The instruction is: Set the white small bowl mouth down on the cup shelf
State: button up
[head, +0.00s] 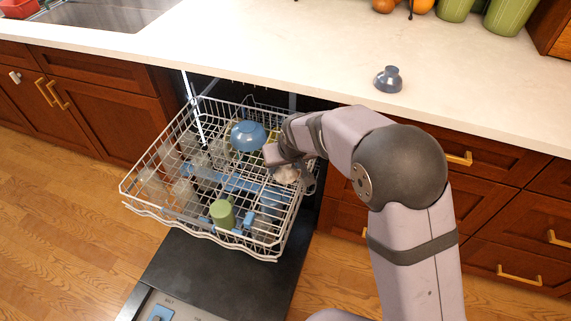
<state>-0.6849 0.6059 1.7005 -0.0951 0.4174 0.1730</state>
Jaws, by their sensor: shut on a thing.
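My gripper (290,166) is over the right side of the pulled-out dishwasher rack, shut on the white small bowl (286,175). Only part of the bowl shows below my gripper and wrist, and I cannot tell which way its mouth faces. I also cannot tell if it touches anything under it. A slatted shelf (272,203) in light blue and white, which looks like the cup shelf, lies along the rack's right side, just below and in front of the bowl.
The rack (137,205) holds a blue bowl (248,135) at the back, a green cup (222,213) near the front and clear glasses (184,190) at left. A small blue-grey item (388,79) stands on the counter (300,60). The open door (215,265) lies below.

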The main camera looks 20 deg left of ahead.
jog(key=shift+f+b, duration=0.35)
jog(key=shift+f, duration=0.3)
jog(key=o, duration=1.1)
jog(key=shift+o, duration=0.2)
jog(key=shift+s, duration=0.15)
jog(key=shift+d+v, duration=0.2)
jog(key=shift+v, duration=3.6)
